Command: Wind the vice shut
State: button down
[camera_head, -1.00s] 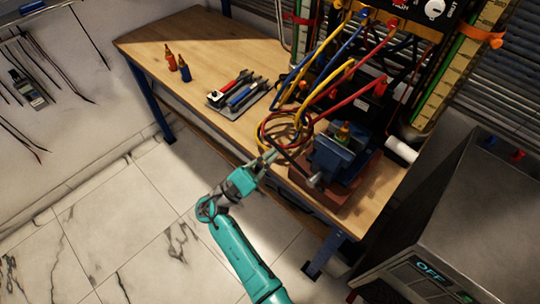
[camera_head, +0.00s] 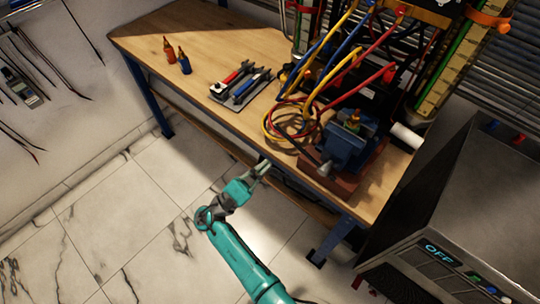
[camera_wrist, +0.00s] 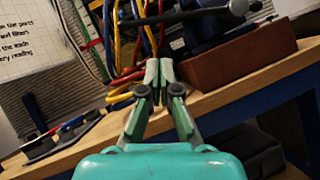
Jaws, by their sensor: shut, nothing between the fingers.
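The blue vice (camera_head: 345,148) stands on a red-brown block (camera_head: 328,178) at the front right of the wooden bench. A small orange-and-green piece (camera_head: 353,121) shows at its top. The vice's dark handle bar (camera_wrist: 190,14) crosses the top of the wrist view and ends in a round knob (camera_wrist: 238,8). My gripper (camera_head: 265,166) is shut and empty, at the bench's front edge, left of and apart from the vice. In the wrist view its fingertips (camera_wrist: 158,72) point toward the bench, below the bar. The jaw gap cannot be made out.
Looped red, yellow and blue hoses (camera_head: 292,120) lie behind and left of the vice. A grey cabinet (camera_head: 455,215) marked OFF is at the right.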

notch_tip(320, 180, down, 4)
jog(key=s+a+n+t+y, duration=0.1)
jog(key=s+a+n, duration=0.1)
jog(key=a, duration=0.1)
jog(key=w+d+r, duration=0.5)
jog(key=d+r, duration=0.2)
jog(key=r, duration=0.2)
jog(key=shift+w+d, duration=0.15)
jog(key=shift+d, duration=0.25)
jog(key=shift+r, duration=0.15)
jog(key=shift+r+m+g+h, duration=0.5)
jog(key=shift+r+m, duration=0.15)
jog(key=shift+m, duration=0.35)
